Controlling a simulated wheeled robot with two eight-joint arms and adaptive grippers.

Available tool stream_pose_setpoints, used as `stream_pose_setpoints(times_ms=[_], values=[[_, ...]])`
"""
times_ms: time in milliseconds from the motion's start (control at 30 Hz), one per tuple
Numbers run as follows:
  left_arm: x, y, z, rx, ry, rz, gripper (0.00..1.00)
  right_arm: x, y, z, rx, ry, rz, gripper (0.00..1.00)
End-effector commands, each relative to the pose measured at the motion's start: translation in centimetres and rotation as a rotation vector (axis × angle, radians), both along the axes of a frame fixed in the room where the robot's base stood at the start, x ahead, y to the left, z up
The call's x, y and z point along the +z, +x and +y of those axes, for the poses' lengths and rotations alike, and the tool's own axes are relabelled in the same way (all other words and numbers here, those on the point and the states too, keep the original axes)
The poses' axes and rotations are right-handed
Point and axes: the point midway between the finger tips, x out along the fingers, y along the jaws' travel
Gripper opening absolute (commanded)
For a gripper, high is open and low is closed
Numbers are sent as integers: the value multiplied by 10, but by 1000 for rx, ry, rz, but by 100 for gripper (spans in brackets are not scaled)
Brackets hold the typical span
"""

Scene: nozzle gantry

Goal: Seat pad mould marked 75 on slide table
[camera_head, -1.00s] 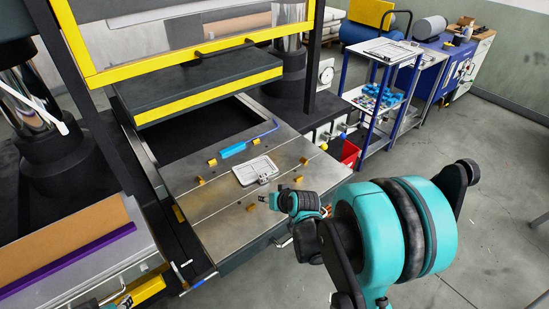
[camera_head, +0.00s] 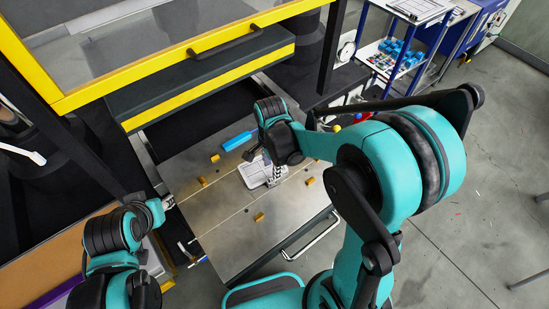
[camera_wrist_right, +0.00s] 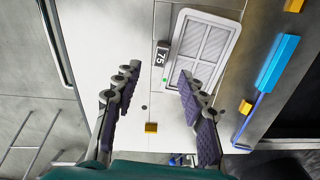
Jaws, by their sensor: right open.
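Several small yellow blocks (camera_head: 260,217) stand on the table around the mould. A blue-handled tool (camera_wrist_right: 276,64) lies beside it. The yellow-edged press guard (camera_head: 190,50) overhangs the back. A handle (camera_head: 312,238) sticks out in front. A blue trolley (camera_head: 400,55) stands back right.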

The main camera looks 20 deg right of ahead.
Motion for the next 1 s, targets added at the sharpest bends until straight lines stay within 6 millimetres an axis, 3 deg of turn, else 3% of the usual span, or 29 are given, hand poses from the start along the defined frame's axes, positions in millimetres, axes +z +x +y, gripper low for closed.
stream_pose_setpoints(times_ms=[267,700,1000], values=[[-1,0,0,0,0,0,37,-6,0,0,1,1,-2,41],[-10,0,0,0,0,0,37,-67,1,0,1,2,-3,41],[-11,0,0,0,0,0,37,-79,0,0,1,2,-3,41]])
